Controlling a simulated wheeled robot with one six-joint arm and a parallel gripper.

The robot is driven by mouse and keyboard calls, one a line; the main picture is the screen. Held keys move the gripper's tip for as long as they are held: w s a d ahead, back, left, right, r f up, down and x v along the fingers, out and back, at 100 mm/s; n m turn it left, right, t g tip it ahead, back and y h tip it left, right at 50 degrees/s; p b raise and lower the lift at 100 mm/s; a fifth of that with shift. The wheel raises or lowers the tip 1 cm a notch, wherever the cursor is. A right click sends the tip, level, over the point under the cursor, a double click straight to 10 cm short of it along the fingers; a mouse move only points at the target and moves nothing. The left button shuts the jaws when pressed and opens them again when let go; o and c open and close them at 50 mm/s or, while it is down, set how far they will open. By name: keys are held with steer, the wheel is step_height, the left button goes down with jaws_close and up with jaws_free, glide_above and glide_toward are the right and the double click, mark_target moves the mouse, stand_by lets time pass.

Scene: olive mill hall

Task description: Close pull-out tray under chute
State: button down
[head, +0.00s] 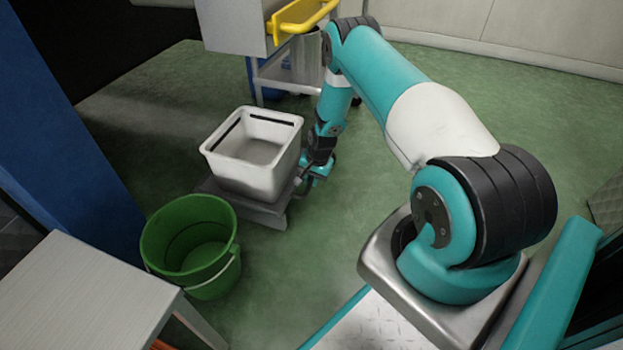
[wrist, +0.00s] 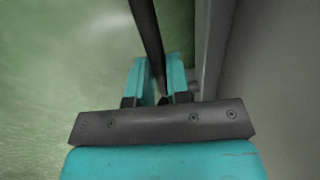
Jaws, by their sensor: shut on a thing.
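The pull-out tray (head: 268,214) is a low grey platform near the floor, left of my arm. A white, open, square bin (head: 270,180) stands upright on it and hides most of its top. My gripper (head: 308,180) is low at the tray's right side, partly hidden behind the bin's corner. In the wrist view my gripper (wrist: 157,85) has its two teal fingers closed on a dark bar (wrist: 146,30), which looks like the tray's handle. A grey face (wrist: 235,70) is close on the right there. I cannot clearly make out the chute.
A green bucket (head: 192,245) stands just in front of the tray, and a grey table (head: 85,300) is at the lower left. A blue post (head: 60,130) rises at left. A cart with a yellow rail (head: 300,17) stands behind. Green floor is clear right of my arm.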

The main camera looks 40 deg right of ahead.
steer(key=shift+w+r, duration=0.1)
steer(key=shift+w, duration=0.35)
steer(key=c, duration=1.1)
jaws_free()
steer(key=shift+s, duration=0.1)
step_height(320, 180, up, 17)
steer(key=s+d+p, duration=0.1)
steer(key=s+p, duration=0.2)
steer(key=p, duration=0.6)
steer(key=shift+d, duration=0.2)
steer(key=shift+w, duration=0.1)
